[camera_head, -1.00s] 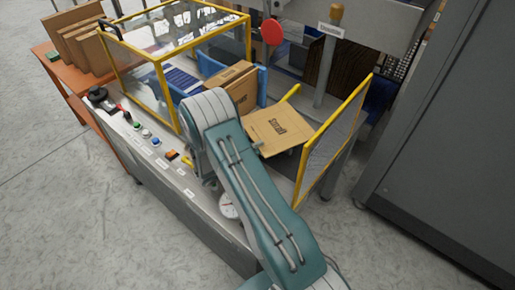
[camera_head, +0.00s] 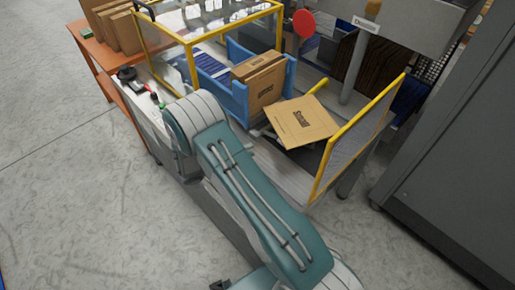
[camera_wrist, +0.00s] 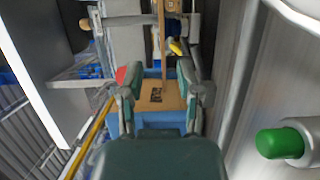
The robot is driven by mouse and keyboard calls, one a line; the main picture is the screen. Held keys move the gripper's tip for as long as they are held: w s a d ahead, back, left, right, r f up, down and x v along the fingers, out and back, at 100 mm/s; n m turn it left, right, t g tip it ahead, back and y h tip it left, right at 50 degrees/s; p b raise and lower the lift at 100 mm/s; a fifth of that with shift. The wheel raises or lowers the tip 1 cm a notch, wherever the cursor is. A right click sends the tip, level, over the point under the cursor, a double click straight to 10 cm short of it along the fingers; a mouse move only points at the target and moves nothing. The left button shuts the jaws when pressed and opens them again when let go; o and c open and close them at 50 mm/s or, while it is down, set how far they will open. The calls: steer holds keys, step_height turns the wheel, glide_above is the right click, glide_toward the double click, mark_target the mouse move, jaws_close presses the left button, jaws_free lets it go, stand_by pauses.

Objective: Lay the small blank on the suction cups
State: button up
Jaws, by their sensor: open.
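A flat brown cardboard blank with dark print (camera_head: 302,122) lies right of the blue magazine in the head view, just left of the yellow-edged guard. I cannot tell what it rests on; no suction cups show. Other brown blanks (camera_head: 264,84) stand upright in the blue magazine (camera_head: 236,100). My gripper (camera_wrist: 159,72) shows in the wrist view, its two fingers spread and nothing clearly held. Beyond and between the fingers are a printed brown cardboard face (camera_wrist: 160,98) and blue plastic (camera_wrist: 152,73). In the head view my arm hides the gripper.
A yellow-framed clear guard (camera_head: 205,40) covers the machine's left part. A yellow-edged panel (camera_head: 352,140) bounds the right. A red disc (camera_head: 303,23) hangs above. A large grey cabinet (camera_head: 440,140) stands at right. In the wrist view a green button (camera_wrist: 278,143) is close at right.

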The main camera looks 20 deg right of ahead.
steer(key=s+d+r+m+g+y, duration=0.1)
steer(key=s+r+g+y, duration=0.1)
steer(key=s+r+y, duration=0.5)
steer(key=s+r+m+g+y, duration=0.1)
steer(key=s+r+y, duration=0.15)
steer(key=r, duration=0.75)
steer(key=s+a+r+n+t+y, duration=0.1)
steer(key=s+a+r+t+y, duration=0.2)
steer(key=s, duration=0.4)
steer(key=s+a+r+t+y, duration=0.3)
steer(key=s+r+t+y, duration=0.2)
steer(key=s+r, duration=0.2)
steer(key=shift+a+r+n, duration=0.4)
